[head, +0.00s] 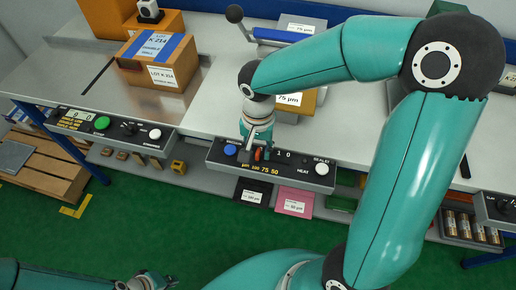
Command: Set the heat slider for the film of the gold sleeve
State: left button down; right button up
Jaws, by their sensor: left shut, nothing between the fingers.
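The sealer panel (215,163) has a blue button at its left, the scale "µm 100 75 50", an orange-red slider knob (258,154), and a white button at its right. My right gripper (257,148) reaches down to the panel with its fingertips at the knob. They partly hide it, so I cannot tell whether they grip it or where it sits on the scale. A gold sleeve (303,104) labelled 75 µm lies on the bench behind, partly covered by my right arm. My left gripper (147,283) is shut and empty at the bottom edge, away from the bench.
A brown box (160,72) marked LOT K 214 stands on the left bench. A second panel (117,128) with a green button is left of the sealer. Black (253,193) and pink (295,201) labelled sleeves lie on the shelf below. My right arm crosses the right side.

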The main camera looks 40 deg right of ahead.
jog(key=shift+f, duration=0.35)
grip_shut()
